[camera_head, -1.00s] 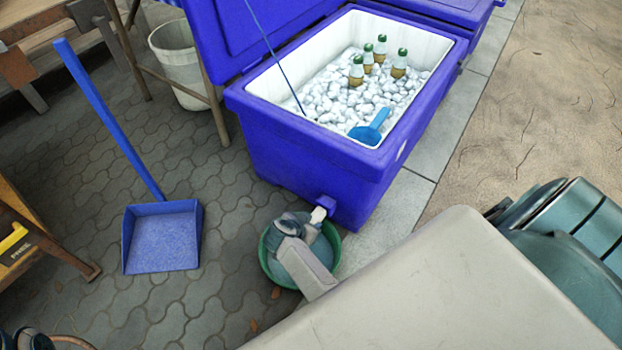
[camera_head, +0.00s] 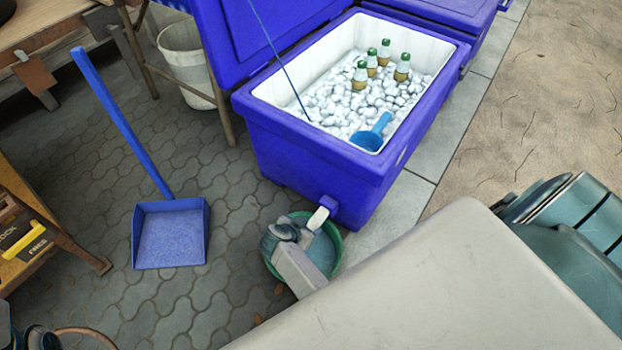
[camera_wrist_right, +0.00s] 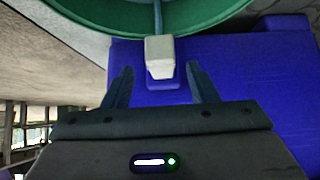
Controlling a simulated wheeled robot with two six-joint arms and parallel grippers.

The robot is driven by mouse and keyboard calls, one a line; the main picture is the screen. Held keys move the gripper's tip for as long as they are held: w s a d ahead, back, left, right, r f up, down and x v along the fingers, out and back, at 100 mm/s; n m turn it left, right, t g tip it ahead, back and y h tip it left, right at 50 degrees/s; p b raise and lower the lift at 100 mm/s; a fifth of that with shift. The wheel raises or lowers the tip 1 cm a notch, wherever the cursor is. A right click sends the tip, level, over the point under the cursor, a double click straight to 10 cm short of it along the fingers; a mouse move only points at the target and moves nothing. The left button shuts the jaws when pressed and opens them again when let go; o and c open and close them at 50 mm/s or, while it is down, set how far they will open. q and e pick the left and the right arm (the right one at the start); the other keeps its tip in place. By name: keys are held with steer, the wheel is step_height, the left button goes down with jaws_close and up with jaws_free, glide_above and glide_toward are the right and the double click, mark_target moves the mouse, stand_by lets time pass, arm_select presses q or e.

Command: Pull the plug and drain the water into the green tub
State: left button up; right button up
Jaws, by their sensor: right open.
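The blue cooler box (camera_head: 307,160) stands open, with a pale drain piece (camera_head: 318,218) low on its near face. I cannot tell plug from spout there. My right gripper (camera_head: 305,232) is over the tub, close to the drain piece, and hides part of both. In the right wrist view my right gripper (camera_wrist_right: 160,82) is open and empty. The pale piece (camera_wrist_right: 160,57) lies just beyond its fingertips, and a thin bluish strand runs from it into the tub (camera_wrist_right: 90,18).
Ice, several bottles and a blue scoop (camera_head: 371,134) are in the cooler. A blue dustpan (camera_head: 170,234) stands on the paving at left. A white bucket (camera_head: 187,65) is behind it, and a wooden bench (camera_head: 50,215) is at the left edge.

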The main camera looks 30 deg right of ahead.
steer(key=shift+p+v, duration=1.1)
steer(key=shift+v, duration=0.55)
